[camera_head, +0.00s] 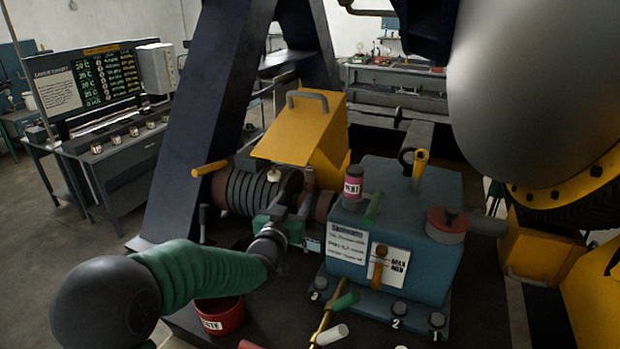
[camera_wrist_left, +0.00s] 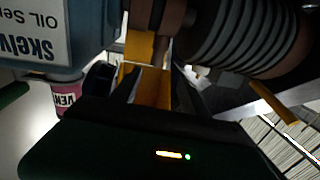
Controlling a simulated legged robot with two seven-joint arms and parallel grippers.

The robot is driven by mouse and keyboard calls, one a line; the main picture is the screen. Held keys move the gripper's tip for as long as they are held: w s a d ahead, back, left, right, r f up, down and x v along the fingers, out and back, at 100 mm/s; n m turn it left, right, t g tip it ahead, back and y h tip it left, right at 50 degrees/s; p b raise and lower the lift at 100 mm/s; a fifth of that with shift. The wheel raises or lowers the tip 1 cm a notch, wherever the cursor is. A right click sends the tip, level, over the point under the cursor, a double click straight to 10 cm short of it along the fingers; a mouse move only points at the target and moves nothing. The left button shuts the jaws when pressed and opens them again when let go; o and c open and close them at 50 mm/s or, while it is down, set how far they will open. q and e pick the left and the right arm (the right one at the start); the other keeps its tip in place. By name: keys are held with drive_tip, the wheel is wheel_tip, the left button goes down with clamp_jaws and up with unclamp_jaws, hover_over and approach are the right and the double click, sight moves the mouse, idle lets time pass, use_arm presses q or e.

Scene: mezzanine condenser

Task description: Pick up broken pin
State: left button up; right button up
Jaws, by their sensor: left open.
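I cannot make out the broken pin for certain in either view. My left gripper (camera_head: 284,230) is at the shaft between the ribbed drum (camera_head: 245,190) and the blue-green oil box (camera_head: 410,215). In the left wrist view the dark gripper (camera_wrist_left: 152,88) is open, its fingers pointing toward the brown coupling (camera_wrist_left: 174,22). Yellow material (camera_wrist_left: 150,88) shows between the fingers, and I cannot tell whether they touch it. The gripper body hides part of the shaft area. My right gripper is in neither view.
A red bin (camera_head: 220,317) stands below my left forearm. A yellow guard (camera_head: 300,130) is raised above the shaft. A pink vent cap (camera_head: 352,187) tops the oil box. Rods and handles (camera_head: 328,322) lie at the front. A large grey cylinder (camera_head: 535,90) fills the upper right.

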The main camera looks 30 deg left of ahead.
use_arm(q)
drive_tip(key=p, duration=0.3)
approach(309, 176)
drive_tip(key=x, duration=0.4)
drive_tip(key=shift+w+a+r, duration=0.15)
drive_tip(key=shift+w+a, duration=0.05)
drive_tip(key=shift+a, duration=0.15)
drive_tip(key=shift+w, duration=0.35)
drive_tip(key=p+x, duration=0.3)
drive_tip(key=x, duration=0.1)
drive_tip(key=shift+w+d+p, duration=0.2)
drive_tip(key=shift+w+p, duration=0.05)
drive_tip(key=shift+p, duration=0.15)
drive_tip(key=shift+w+a+f, duration=0.15)
drive_tip(key=shift+w+f, duration=0.05)
drive_tip(key=shift+f, duration=0.15)
drive_tip(key=shift+r, duration=0.1)
clamp_jaws()
